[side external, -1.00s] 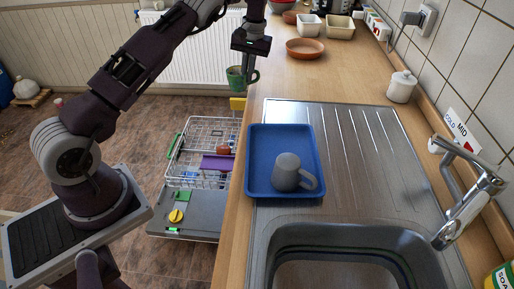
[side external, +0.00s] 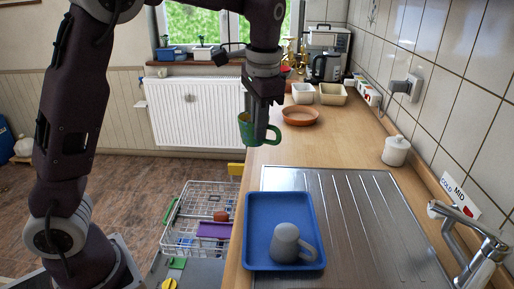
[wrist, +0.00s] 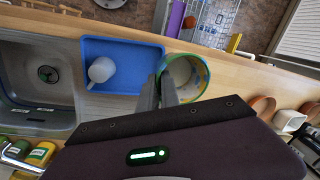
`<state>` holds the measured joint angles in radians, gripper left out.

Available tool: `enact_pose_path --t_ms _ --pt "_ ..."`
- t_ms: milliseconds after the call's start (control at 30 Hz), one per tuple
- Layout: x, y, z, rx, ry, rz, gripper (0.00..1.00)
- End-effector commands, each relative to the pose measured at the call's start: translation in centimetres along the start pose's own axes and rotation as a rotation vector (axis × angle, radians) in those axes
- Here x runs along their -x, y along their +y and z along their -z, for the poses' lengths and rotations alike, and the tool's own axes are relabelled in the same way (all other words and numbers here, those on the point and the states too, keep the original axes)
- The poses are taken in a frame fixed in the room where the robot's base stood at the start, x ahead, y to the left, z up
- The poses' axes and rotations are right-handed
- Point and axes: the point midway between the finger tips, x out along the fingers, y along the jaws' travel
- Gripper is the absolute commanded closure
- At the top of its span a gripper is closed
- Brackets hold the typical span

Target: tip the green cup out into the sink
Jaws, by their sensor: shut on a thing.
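The green cup (side external: 250,130) hangs in my gripper (side external: 262,122) over the counter's left edge, beyond the blue tray, its handle to the right. In the wrist view my gripper (wrist: 170,92) is shut on the wall of the green cup (wrist: 203,75); its mouth faces the camera and the inside looks pale. Whether it holds anything is unclear. The sink (wrist: 60,98) lies at the left of the wrist view, with a dark drain (wrist: 47,74). The sink basin is out of the side view now.
A blue tray (side external: 252,228) with a grey mug (side external: 286,243) sits on the steel drainboard (side external: 345,205). The tap (side external: 480,255) stands at right. A terracotta dish (side external: 300,116) and white jar (side external: 396,150) are on the counter. An open dishwasher rack (side external: 200,215) is below left.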

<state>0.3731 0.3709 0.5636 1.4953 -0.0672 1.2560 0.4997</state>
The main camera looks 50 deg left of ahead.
Motion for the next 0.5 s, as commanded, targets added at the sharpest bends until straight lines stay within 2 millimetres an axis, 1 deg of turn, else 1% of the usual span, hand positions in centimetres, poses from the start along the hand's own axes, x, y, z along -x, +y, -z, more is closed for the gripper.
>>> enact_pose_path --t_ms 33,167,267,367,400,467,500 --pt "0.0 1.1 0.1 -0.036 0.004 -0.003 1.0" --pt "0.2 3.5 0.3 -0.133 0.018 -0.003 1.0" --pt "0.6 6.1 0.4 -0.235 0.035 -0.002 1.0" --pt "1.0 9.4 0.2 -0.366 0.055 -0.002 1.0" --pt "1.2 11.0 0.0 -0.432 0.066 -0.002 1.0" --pt "1.6 13.6 -0.5 -0.54 0.082 -0.001 1.0" --pt "1.9 15.5 -1.0 -0.621 0.096 -0.001 1.0"
